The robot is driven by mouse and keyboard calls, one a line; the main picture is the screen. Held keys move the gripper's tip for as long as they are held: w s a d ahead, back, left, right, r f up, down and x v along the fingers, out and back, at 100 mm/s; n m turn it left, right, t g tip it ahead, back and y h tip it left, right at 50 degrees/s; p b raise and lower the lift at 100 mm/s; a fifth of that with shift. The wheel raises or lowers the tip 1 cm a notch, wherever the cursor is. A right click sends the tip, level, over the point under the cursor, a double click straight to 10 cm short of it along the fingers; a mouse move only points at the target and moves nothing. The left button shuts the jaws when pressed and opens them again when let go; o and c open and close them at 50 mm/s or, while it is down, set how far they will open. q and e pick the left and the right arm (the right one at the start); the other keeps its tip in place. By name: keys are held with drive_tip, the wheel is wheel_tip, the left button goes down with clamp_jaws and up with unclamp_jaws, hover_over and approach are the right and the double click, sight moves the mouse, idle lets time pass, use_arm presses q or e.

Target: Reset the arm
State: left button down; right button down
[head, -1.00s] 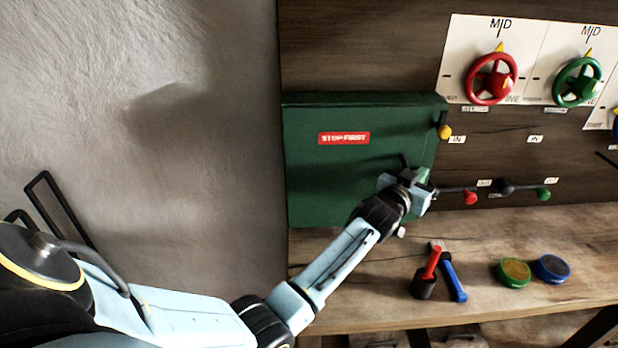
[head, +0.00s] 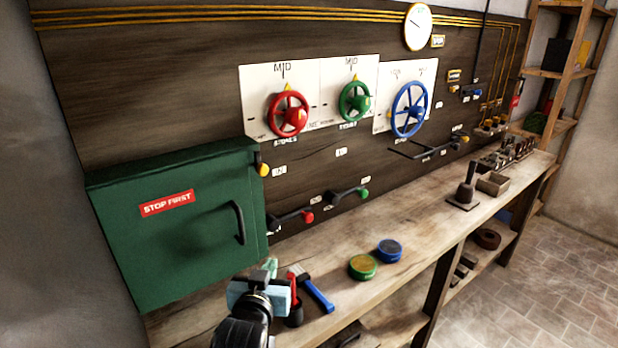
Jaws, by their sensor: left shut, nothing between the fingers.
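My left arm comes in at the bottom of the head view. Its gripper (head: 271,268) is shut and empty, just above the near end of the workbench (head: 330,255). It is in front of the green cabinet (head: 180,235) with the "STOP FIRST" label, and apart from the cabinet's black handle (head: 239,223). The cabinet door looks closed. A red-handled tool (head: 294,300) and a blue-handled tool (head: 316,293) lie right beside the gripper, and the gripper partly covers the red one. My right gripper is not in view.
Red (head: 288,114), green (head: 354,101) and blue (head: 408,108) handwheels sit on the wall panel above levers with red (head: 308,217) and green (head: 364,193) knobs. Green (head: 362,267) and blue (head: 390,250) round tins stand on the bench. Floor (head: 520,280) at right is clear.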

use_arm(q)
drive_tip(key=s+a+f+g, duration=0.2)
drive_tip(key=s+f, duration=0.1)
drive_tip(key=s, duration=0.1)
drive_tip(key=s+a+f+g, duration=0.2)
drive_tip(key=s+f, duration=0.1)
drive_tip(key=s, duration=0.2)
drive_tip(key=s+a+f+g, duration=0.1)
drive_tip(key=s+a+f, duration=0.2)
drive_tip(key=s, duration=0.2)
drive_tip(key=shift+s+g, duration=0.15)
drive_tip(key=shift+g, duration=0.25)
drive_tip(key=s+a+f+m+g, duration=0.2)
drive_tip(key=s+g, duration=0.4)
drive_tip(key=s, duration=1.3)
wheel_tip(320, 180, down, 24)
drive_tip(key=s+g+b, duration=0.1)
drive_tip(key=g+b, duration=0.1)
drive_tip(key=s+a+f+g, duration=0.1)
drive_tip(key=s+a+f, duration=0.2)
drive_tip(key=s+f, duration=1.4)
drive_tip(key=shift+a+f+b, duration=0.15)
drive_tip(key=shift+f+b, duration=0.3)
drive_tip(key=shift+f, duration=0.3)
drive_tip(key=shift+s, duration=0.15)
